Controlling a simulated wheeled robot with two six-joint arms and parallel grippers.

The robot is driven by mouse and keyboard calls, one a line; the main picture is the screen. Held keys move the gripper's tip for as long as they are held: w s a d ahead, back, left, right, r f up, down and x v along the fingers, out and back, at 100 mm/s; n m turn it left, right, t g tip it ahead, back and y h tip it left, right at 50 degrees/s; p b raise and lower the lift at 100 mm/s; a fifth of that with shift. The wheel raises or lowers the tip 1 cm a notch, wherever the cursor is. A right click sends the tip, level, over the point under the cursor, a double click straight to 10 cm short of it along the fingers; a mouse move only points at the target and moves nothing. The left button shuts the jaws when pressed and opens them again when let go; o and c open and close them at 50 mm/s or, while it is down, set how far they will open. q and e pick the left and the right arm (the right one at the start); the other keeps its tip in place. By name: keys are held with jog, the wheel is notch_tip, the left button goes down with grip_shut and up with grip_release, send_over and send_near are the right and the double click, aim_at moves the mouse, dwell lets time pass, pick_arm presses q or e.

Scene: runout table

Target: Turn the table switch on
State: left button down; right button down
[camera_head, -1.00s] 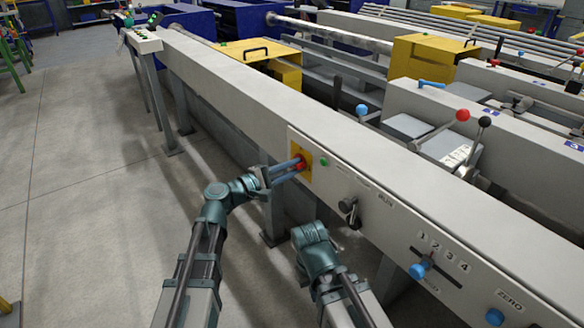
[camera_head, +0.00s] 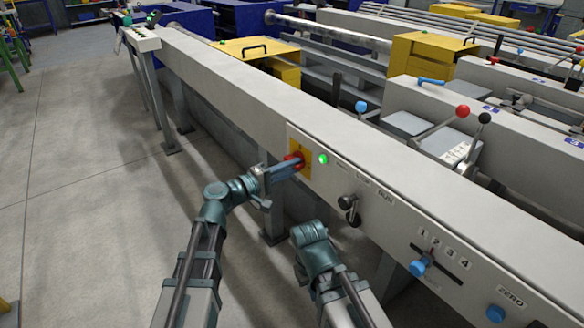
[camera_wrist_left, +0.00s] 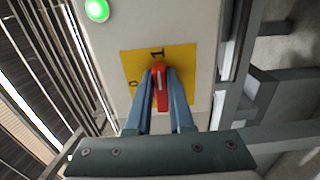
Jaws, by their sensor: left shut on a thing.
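The table switch is a red rotary knob (camera_head: 296,158) on a yellow plate (camera_head: 306,172) on the front of the grey table beam. My left gripper (camera_head: 295,164) is shut on this knob, with one finger on each side of it. In the left wrist view the red knob (camera_wrist_left: 160,88) sits between the blue fingers (camera_wrist_left: 161,84), and its end points at the "1" mark on the yellow plate (camera_wrist_left: 187,57). A "0" mark shows at the plate's left. A round green lamp (camera_head: 323,159) beside the switch is lit; it also glows in the wrist view (camera_wrist_left: 97,10). My right gripper's fingers are not visible.
My right arm stands close to the panel's front. Open floor (camera_head: 80,220) lies at left.

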pick_arm(q)
jog(key=c, duration=0.8)
grip_release()
jog(key=shift+a, duration=0.1)
jog(key=v, duration=1.3)
jog(key=shift+s+a, duration=0.25)
jog(key=shift+s, duration=0.05)
